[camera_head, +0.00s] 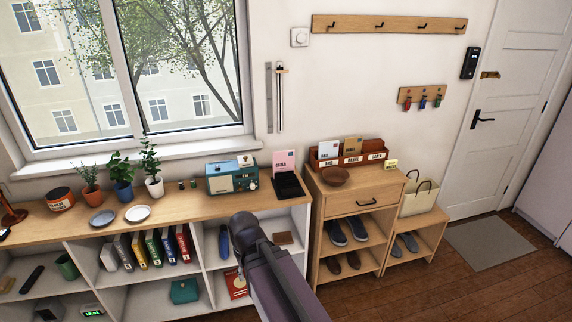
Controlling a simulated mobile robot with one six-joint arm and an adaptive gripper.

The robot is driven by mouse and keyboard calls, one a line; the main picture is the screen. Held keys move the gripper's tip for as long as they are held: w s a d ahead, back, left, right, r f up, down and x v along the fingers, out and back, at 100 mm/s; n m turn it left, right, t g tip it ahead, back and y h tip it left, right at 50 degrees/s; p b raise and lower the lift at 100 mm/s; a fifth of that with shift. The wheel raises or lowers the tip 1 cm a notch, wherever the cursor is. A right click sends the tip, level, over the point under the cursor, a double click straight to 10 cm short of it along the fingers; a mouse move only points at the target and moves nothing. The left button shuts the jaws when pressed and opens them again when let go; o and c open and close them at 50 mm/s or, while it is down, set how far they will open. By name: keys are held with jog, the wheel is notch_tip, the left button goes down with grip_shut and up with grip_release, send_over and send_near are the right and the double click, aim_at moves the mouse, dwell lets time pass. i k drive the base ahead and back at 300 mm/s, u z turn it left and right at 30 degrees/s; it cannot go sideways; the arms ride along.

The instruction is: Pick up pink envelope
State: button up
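The pink envelope (284,161) stands upright, leaning a little, in a black holder (288,187) at the right end of the long wooden shelf unit. Small dark print shows on its front, and its lower part is hidden by the holder. Part of my dark arm (265,262) rises from the bottom centre, in front of the shelf unit and below and left of the envelope. My gripper's fingers do not show, and nothing is seen touching the envelope.
A teal radio (233,179) stands just left of the holder. Brown floor (455,285) is clear at the lower right.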

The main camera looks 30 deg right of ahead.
aim_at(282, 161)
jog(key=i, duration=1.4)
jog(key=u, duration=0.05)
